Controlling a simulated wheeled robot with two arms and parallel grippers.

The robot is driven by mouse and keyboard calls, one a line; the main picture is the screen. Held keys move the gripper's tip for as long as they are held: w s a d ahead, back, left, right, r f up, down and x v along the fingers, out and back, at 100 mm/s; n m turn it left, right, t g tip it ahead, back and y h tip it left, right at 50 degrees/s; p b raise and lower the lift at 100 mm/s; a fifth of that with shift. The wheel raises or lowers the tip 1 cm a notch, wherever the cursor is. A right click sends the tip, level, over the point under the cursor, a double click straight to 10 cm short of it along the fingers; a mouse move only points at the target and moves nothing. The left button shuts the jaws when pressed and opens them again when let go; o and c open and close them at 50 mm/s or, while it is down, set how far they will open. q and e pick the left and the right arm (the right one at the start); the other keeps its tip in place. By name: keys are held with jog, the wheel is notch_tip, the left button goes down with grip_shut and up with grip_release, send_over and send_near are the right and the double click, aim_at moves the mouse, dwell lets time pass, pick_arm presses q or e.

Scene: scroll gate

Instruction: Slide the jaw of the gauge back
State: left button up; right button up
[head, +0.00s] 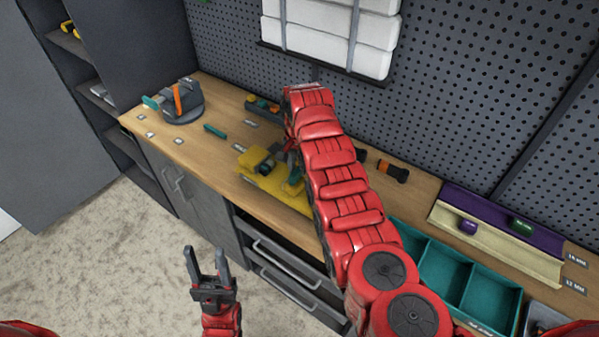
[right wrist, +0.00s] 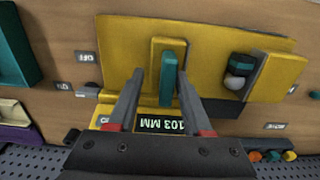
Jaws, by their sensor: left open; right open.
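The yellow gauge (head: 260,182) lies on the wooden bench in the head view, partly behind my right arm. In the right wrist view it is a yellow plate (right wrist: 215,40) with an upright teal handle (right wrist: 167,78) on a yellow block. A display (right wrist: 162,125) reads 103 MM. A dark and pale cylinder with a teal top (right wrist: 240,65) sits between the block and a yellow end piece (right wrist: 277,75). My right gripper (right wrist: 159,76) is open, one finger on each side of the handle, with gaps visible. My left gripper (head: 207,262) is open and empty over the floor.
A round grey fixture with an orange part (head: 182,100) stands at the bench's left end. A teal divided tray (head: 450,270) and a purple and cream rack (head: 495,225) are at right. A pegboard (head: 470,90) rises behind. Loose teal parts and small labels lie around the gauge.

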jog(key=shift+a, duration=0.15)
jog(key=shift+a+r, duration=0.1)
jog(key=shift+r, duration=0.2)
notch_tip(320, 180, up, 8)
jog(key=b, duration=0.3)
jog(key=shift+w+r+b, duration=0.1)
jog(key=shift+r+b, duration=0.15)
jog(key=shift+b, duration=0.15)
jog(key=shift+r, duration=0.3)
notch_tip(320, 180, up, 2)
notch_tip(320, 180, up, 6)
jog(key=p, duration=0.5)
send_over(299, 171)
jog(key=shift+f, duration=0.15)
